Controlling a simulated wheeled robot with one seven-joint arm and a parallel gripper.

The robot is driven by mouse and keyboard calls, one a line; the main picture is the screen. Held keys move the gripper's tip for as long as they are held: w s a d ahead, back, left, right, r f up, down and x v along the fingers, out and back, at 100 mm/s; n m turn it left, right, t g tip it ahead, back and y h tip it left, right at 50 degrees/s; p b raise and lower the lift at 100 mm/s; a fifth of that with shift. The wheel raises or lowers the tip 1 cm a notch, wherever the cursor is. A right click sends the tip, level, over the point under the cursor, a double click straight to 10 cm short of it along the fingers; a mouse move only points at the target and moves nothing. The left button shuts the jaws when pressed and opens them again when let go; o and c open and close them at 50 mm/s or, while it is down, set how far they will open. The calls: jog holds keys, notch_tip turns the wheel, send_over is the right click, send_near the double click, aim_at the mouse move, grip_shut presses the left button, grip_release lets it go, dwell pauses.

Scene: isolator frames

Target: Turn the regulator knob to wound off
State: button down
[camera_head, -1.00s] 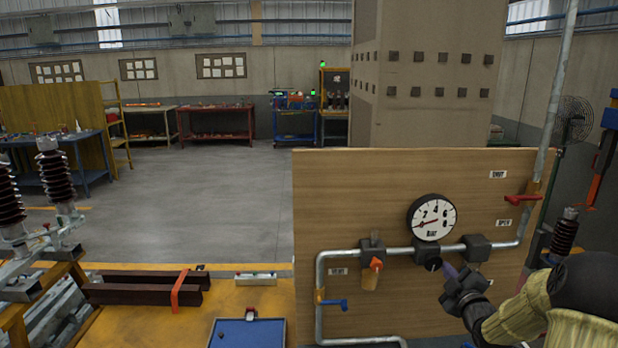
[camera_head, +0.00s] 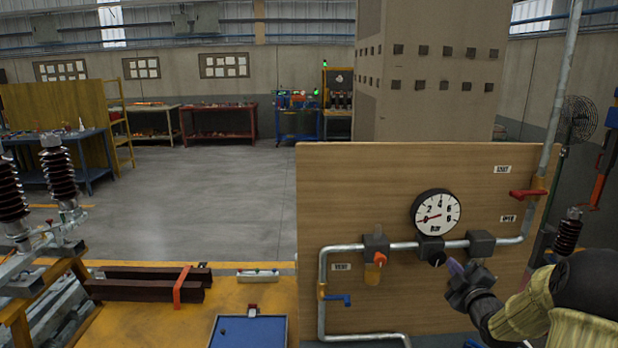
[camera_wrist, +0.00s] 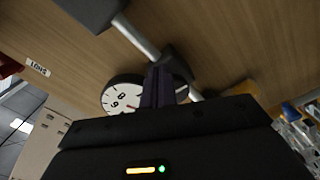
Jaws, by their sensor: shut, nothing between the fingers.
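The black regulator knob (camera_head: 437,258) sits under the regulator body on the pipe, below a round white gauge (camera_head: 437,212). The gauge's red needle points to the lower left, at the low end. My gripper (camera_head: 454,266) is shut and empty just to the right of the knob, its purplish fingers pointing toward it. I cannot tell whether they touch it. In the wrist view, my shut fingers (camera_wrist: 160,88) stand in front of the gauge (camera_wrist: 120,97) and the dark regulator body. The knob cannot be made out there.
A wooden panel (camera_head: 350,190) carries the pipework. An orange-handled valve (camera_head: 379,259) is left of the regulator, a blue handle (camera_head: 338,299) lower left, and a red handle (camera_head: 527,194) upper right. A yellow table (camera_head: 245,295) with a blue tray (camera_head: 230,335) lies left.

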jog(key=s+b, duration=0.1)
jog(key=s, duration=0.1)
jog(key=s+b, duration=0.1)
jog(key=s, duration=0.2)
jog(key=shift+s+d+b, duration=0.2)
jog(key=shift+s+b, duration=0.15)
jog(key=shift+b, duration=0.05)
jog(key=m, duration=0.2)
jog(key=a+f+m+p, duration=0.1)
jog(key=m, duration=0.1)
jog(key=s+a+f+m+p, duration=0.1)
jog(key=m, duration=0.1)
jog(key=shift+f, duration=0.25)
